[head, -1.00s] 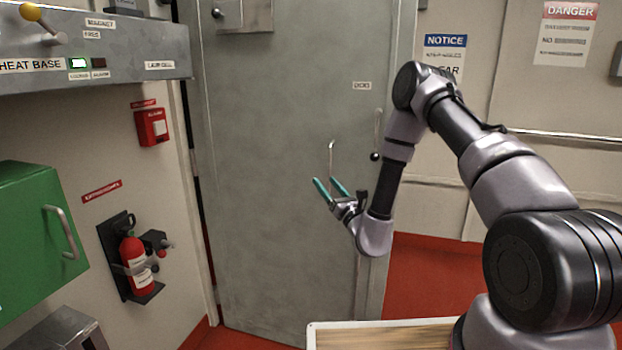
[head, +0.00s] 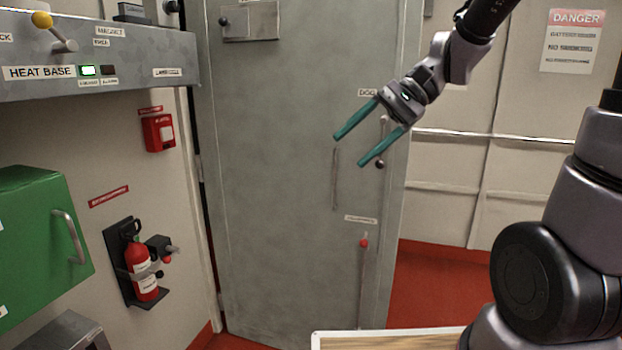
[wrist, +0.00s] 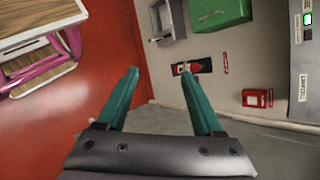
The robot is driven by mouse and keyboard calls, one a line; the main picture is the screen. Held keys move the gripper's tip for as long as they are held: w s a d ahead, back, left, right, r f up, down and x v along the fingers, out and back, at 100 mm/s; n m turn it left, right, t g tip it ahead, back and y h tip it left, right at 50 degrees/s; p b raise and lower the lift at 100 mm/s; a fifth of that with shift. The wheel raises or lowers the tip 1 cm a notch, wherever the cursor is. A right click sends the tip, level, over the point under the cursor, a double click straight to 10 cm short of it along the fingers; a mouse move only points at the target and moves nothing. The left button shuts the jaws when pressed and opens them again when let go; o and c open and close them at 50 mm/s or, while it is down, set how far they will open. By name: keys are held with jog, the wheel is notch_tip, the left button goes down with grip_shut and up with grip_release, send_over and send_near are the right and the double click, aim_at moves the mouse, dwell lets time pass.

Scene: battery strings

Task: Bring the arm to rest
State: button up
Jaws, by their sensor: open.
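My gripper (head: 358,151) is raised in front of the grey door (head: 270,200), near its right edge in the head view. Its two teal fingers are apart and point down and to the left, with nothing between them. In the wrist view my gripper (wrist: 165,95) also shows open and empty, with the red floor (wrist: 105,50) and the wall beyond it. The middle part of my arm runs out of the top of the head view.
A grey panel (head: 120,85) with a yellow-knobbed lever, a green cabinet (head: 30,250), a red alarm box (head: 159,133) and a fire extinguisher (head: 142,268) are on the left wall. A wood-topped table (head: 390,340) stands at the bottom. A rail (head: 500,137) runs along the right wall.

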jog(key=s+d+r+t+h, duration=0.1)
jog(key=d+r+t+h, duration=0.1)
jog(key=d, duration=0.6)
jog(key=s+d+r+n+t+h, duration=0.1)
jog(key=d+r+t+h, duration=0.2)
jog(key=d+t+h, duration=0.2)
jog(key=d+t, duration=0.1)
jog(key=d, duration=0.2)
jog(key=shift+s+r+t+h, duration=0.2)
jog(key=shift+s+t+h, duration=0.1)
jog(key=shift+s+t, duration=0.1)
jog(key=shift+d, duration=0.1)
dwell(0.5)
